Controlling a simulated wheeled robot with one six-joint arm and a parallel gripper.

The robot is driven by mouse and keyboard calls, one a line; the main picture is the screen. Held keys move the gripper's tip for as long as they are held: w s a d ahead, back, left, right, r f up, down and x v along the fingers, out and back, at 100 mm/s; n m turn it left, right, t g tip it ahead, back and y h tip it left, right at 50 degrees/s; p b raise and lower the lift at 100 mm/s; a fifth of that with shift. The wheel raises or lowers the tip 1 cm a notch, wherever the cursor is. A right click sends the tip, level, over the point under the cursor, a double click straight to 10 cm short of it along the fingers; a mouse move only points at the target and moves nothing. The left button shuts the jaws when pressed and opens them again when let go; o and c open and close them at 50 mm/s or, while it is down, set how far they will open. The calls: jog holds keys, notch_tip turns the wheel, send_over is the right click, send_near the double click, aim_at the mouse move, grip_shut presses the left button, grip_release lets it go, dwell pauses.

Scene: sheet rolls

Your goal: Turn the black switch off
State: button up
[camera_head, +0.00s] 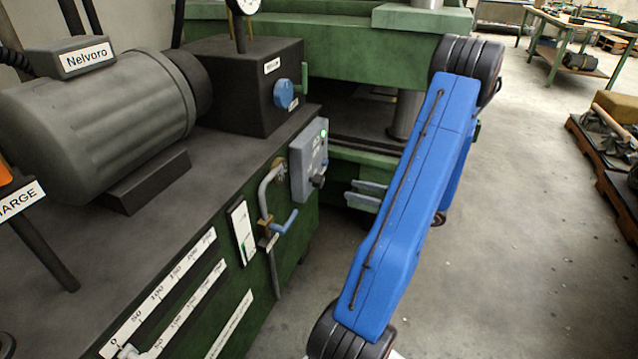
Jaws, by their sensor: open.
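The black switch (318,182) is a small dark knob low on the right side of a grey-blue box (308,160). The box is fixed to the green side of the machine. Whether the switch is on or off is too small to tell. My gripper (349,190) shows as two grey fingers, one above the other with a gap between them, pointing left. The fingers appear to the right of the switch and a little lower, apart from it in the picture. My blue arm link hides the rest of the gripper. Nothing shows between the fingers.
A blue lever valve (283,222) on a bent pipe sits left of and below the box. A grey motor (100,120) and a black block with a blue knob (284,94) stand on top. A green press frame (340,60) rises behind.

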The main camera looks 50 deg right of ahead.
aim_at(322, 182)
jog(key=x, duration=1.3)
jog(key=shift+w+a, duration=0.15)
jog(key=shift+w, duration=0.15)
jog(key=c, duration=1.1)
